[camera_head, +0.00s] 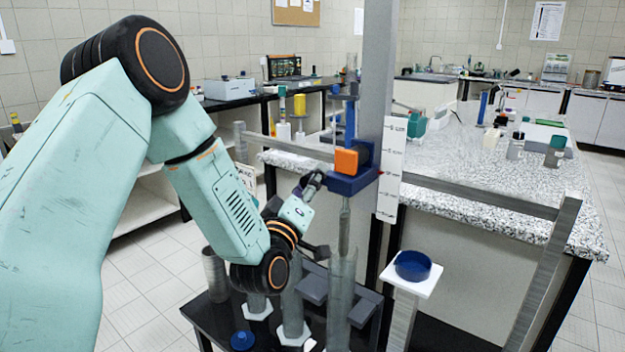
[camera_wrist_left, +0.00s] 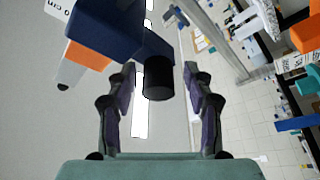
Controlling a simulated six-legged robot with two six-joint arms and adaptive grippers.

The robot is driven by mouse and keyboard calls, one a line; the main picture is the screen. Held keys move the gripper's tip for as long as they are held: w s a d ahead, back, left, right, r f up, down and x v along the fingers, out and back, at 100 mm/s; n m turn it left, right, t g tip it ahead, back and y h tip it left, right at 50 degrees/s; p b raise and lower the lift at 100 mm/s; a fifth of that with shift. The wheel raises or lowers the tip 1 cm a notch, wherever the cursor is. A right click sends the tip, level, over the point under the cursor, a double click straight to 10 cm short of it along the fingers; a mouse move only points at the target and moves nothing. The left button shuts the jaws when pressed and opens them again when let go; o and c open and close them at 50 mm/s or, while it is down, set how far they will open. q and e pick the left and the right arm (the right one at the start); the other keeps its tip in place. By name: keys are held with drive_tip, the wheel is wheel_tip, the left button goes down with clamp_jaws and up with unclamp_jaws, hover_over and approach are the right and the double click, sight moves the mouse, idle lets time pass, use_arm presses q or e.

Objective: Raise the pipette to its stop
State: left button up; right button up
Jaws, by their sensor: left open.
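The pipette (camera_head: 344,230) is a thin glass tube that hangs upright below a blue carriage (camera_head: 350,184) on a grey post. Its lower end goes down toward a tall clear cylinder (camera_head: 341,285); whether it is inside cannot be told. An orange block (camera_head: 347,161) sits on the carriage. My left gripper (camera_head: 312,182) is just left of the carriage. In the left wrist view its open fingers (camera_wrist_left: 160,95) stand either side of a black knob (camera_wrist_left: 158,80) on the blue carriage (camera_wrist_left: 105,38), with gaps on both sides. My right gripper is not seen.
A white scale (camera_head: 391,170) runs along the post (camera_head: 377,60). A blue dish (camera_head: 412,265) sits on a white stand at right. Several cylinders stand on the dark low table (camera_head: 215,315). A metal rail (camera_head: 480,194) crosses before the granite bench (camera_head: 470,160).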

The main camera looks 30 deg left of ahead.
use_arm(q)
drive_tip(key=shift+w+a+r, duration=0.2)
drive_tip(key=shift+w+r, duration=0.05)
drive_tip(key=shift+w, duration=0.1)
drive_tip(key=shift+w+d, duration=0.15)
drive_tip(key=shift+d, duration=0.1)
drive_tip(key=shift+a, duration=0.2)
drive_tip(key=c, duration=0.4)
clamp_jaws()
drive_tip(key=shift+d, duration=0.1)
